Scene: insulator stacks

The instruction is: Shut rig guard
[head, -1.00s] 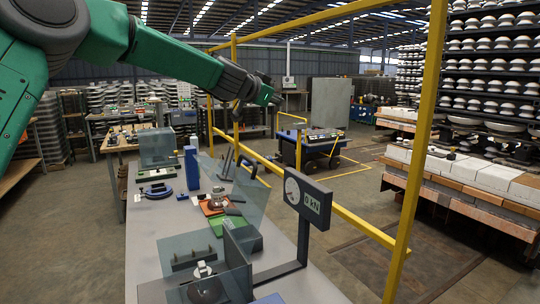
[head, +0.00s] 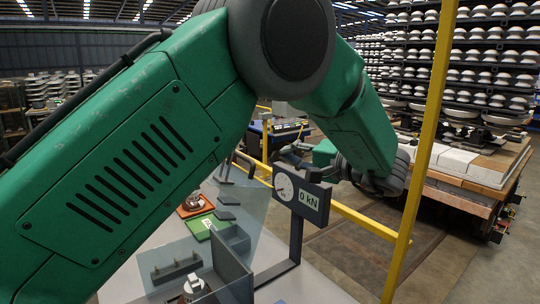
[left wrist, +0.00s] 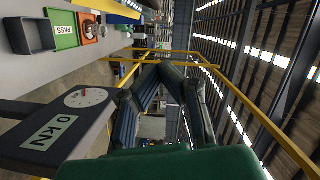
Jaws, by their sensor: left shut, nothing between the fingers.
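A clear tilted pane (head: 252,208), which looks like the rig guard, stands over the bench in the head view; my left arm hides much of it. My left gripper (head: 290,150) is behind the gauge, apart from the pane. Its fingers meet, empty, in the left wrist view (left wrist: 160,68). My right gripper is out of view.
A yellow frame (head: 428,130) stands right of the bench. A green tray (head: 203,226), a grey bin (head: 234,238) and an orange tray (head: 195,206) sit on the bench beyond the rig. Insulator racks (head: 480,60) stand at the back right.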

